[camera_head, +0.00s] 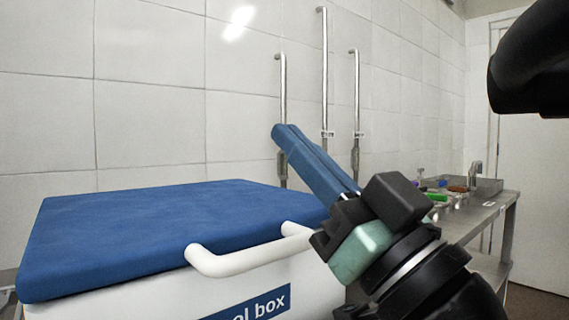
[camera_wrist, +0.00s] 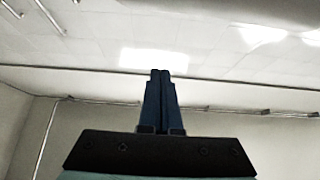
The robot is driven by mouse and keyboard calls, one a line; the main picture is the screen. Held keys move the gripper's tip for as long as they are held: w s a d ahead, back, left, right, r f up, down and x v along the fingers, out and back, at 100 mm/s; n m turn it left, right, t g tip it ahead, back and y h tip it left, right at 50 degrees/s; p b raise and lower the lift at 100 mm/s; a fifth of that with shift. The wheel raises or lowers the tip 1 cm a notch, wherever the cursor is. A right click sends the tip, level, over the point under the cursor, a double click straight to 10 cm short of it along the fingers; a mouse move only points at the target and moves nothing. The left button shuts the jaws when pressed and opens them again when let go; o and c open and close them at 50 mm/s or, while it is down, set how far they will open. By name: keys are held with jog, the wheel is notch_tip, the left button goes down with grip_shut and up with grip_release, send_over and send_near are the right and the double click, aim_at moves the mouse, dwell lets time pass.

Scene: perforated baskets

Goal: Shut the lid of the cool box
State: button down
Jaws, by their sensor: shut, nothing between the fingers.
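The cool box (camera_head: 185,302) is white, with a blue label reading "ol box" on its front and a white bar handle (camera_head: 235,262) near the lid's front edge. Its blue lid (camera_head: 165,228) lies roughly flat across the top, and I see no clear gap under the visible edge. The box's lower part is cut off by the frame. My gripper (camera_head: 280,131) has blue fingers pressed together and empty, pointing up and left. In the picture, it stands above the lid's right end, apart from the handle. The wrist view shows the shut fingers (camera_wrist: 160,75) against wall and ceiling.
A tiled wall (camera_head: 150,110) with upright metal rails (camera_head: 324,80) stands behind the box. At right is a metal counter (camera_head: 490,213) with a sink, tap and small coloured items, including a green one (camera_head: 437,197). A white door is beyond. The air above the lid is clear.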

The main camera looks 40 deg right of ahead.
notch_tip(320, 180, down, 10)
jog(key=s+t+b, duration=0.1)
jog(key=b, duration=0.9)
jog(key=shift+s, duration=0.25)
